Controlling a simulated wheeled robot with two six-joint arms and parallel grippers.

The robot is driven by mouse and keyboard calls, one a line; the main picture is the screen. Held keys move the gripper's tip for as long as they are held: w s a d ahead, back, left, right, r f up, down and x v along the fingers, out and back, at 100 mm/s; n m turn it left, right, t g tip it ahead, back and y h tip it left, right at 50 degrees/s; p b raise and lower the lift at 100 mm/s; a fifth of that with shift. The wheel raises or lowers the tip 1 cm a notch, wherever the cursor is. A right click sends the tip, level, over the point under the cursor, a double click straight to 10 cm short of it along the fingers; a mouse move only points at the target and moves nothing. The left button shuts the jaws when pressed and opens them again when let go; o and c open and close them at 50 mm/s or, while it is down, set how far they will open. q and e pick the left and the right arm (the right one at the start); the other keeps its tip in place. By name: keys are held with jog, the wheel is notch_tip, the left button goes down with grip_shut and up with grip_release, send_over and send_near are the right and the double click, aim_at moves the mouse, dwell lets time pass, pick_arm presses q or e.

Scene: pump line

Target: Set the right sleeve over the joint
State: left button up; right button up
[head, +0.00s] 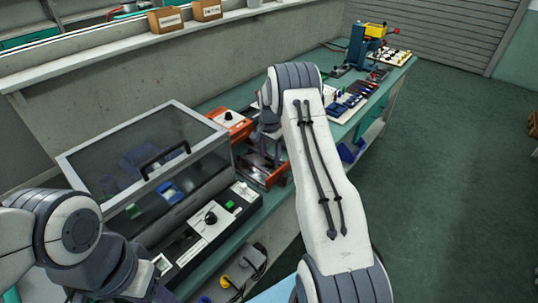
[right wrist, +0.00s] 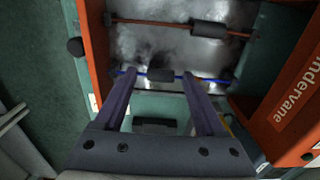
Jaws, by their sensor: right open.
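In the right wrist view, a dark sleeve (right wrist: 160,75) sits on a blue wire (right wrist: 211,80) across an orange-sided fixture (right wrist: 97,50). A second dark sleeve (right wrist: 207,36) sits on a reddish-brown wire (right wrist: 150,22) farther up the picture. My right gripper (right wrist: 159,73) is open, its two purple fingers at either side of the blue wire's sleeve, with gaps visible. In the head view, the orange fixture (head: 274,180) is partly hidden by my right arm and gripper (head: 263,153). Any joint under the sleeves is hidden. My left arm shows at lower left; its fingers are not visible.
A clear-lidded box (head: 150,160) stands left of the fixture, with a control panel (head: 212,226) in front. An orange unit (head: 230,124) stands behind. Tools and a blue press (head: 360,48) occupy the bench's far end. Open floor (head: 440,170) lies to the right.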

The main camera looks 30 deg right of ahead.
grip_shut()
dwell(1.4)
